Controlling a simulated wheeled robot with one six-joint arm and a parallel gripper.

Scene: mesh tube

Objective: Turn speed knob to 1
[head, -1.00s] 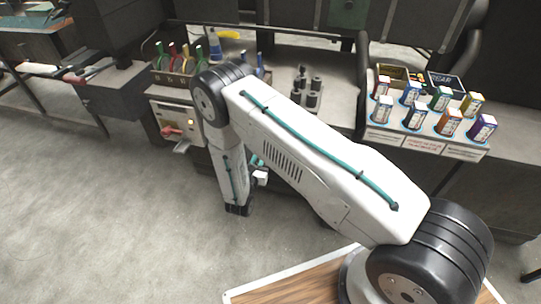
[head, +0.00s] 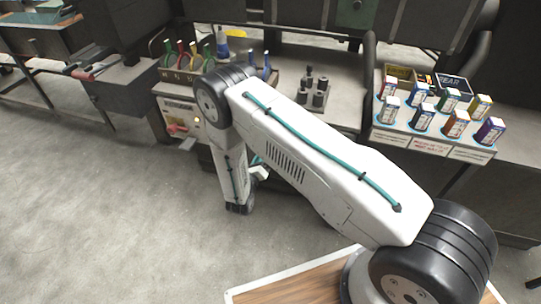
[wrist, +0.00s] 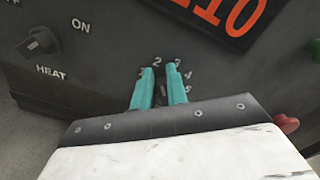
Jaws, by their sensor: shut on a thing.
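In the wrist view my gripper (wrist: 158,88) has two teal fingers low on a dark panel (wrist: 110,60). The fingers are closed in at the printed speed scale (wrist: 178,64), where 2, 3, 4 and 5 can be made out. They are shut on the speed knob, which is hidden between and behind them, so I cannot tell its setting. In the head view the gripper is mostly hidden behind my arm.
A HEAT knob (wrist: 42,42) with OFF and ON marks is left of the fingers. A display with red digits (wrist: 222,14) is above right. A red part (wrist: 287,123) shows at the right. Small boxes (head: 456,124) stand on the bench in the head view.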

